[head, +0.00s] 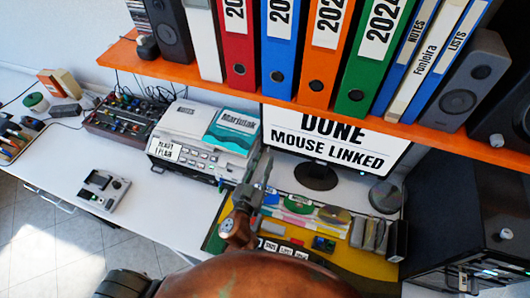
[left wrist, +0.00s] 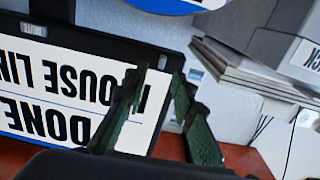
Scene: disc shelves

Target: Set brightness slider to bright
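No part is clearly readable as the brightness slider. A small grey control box (head: 103,190) with dark parts on top lies on the white desk at the left, and a mixer-like panel (head: 125,115) with many small knobs stands behind it. The monitor (head: 335,140) reads "DONE MOUSE LINKED"; it shows upside down in the left wrist view (left wrist: 50,95). My left gripper (head: 266,160) is in front of the monitor's left side, beside the printer. In the left wrist view its green fingers (left wrist: 161,78) are apart with nothing between them. My right gripper is not in view.
An orange shelf (head: 200,75) with binders and speakers overhangs the desk. A printer (head: 205,135) stands left of the monitor. Pens, a disc and small items lie on a yellow mat (head: 350,258). A black cabinet (head: 465,225) is at the right. White desk (head: 165,205) is free around the control box.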

